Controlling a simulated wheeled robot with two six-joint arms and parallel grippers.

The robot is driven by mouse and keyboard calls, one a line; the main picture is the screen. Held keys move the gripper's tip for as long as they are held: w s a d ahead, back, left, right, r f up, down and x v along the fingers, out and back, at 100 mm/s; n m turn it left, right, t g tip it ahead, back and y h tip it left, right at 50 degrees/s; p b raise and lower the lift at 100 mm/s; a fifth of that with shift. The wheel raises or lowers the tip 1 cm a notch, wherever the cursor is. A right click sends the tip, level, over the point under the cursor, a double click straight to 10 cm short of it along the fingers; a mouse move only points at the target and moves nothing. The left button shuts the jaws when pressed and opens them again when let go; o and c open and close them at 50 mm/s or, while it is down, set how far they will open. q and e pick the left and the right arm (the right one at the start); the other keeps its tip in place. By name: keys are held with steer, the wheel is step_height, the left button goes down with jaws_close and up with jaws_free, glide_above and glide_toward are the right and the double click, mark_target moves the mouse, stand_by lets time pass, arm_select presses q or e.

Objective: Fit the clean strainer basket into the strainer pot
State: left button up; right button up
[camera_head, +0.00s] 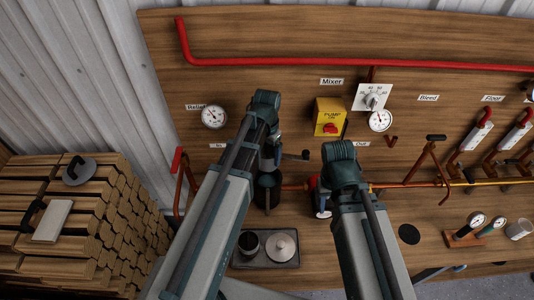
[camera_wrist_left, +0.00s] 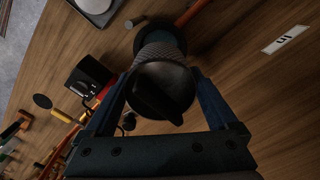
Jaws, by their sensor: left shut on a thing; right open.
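My left gripper (camera_wrist_left: 160,95) is shut on the strainer basket (camera_wrist_left: 160,52), a grey mesh cylinder with a dark rounded top between the fingers. The basket's far end overlaps the round dark mouth of the strainer pot (camera_wrist_left: 180,38); I cannot tell how deep it sits. In the head view my left gripper (camera_head: 270,160) is above the dark pot (camera_head: 267,192), and my arm hides most of the basket. My right gripper (camera_head: 322,205) is open, right of the pot, near a red fitting on the pipe.
A grey tray (camera_head: 265,262) in front of the pot holds a dark cup-like part (camera_head: 248,243) and a pale round part (camera_head: 283,247). A red-and-brass pipe (camera_head: 400,184) runs right from the pot. Stacked firewood (camera_head: 100,215) is at left.

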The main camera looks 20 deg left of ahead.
mark_target(267, 163)
arm_select(q)
steer(key=shift+f+b, duration=5.6)
steer(key=shift+f, duration=0.1)
stand_by(0.4)
steer(key=o, duration=1.4)
steer(key=shift+r, duration=0.1)
steer(key=shift+r+p, duration=3)
steer(key=shift+p, duration=0.05)
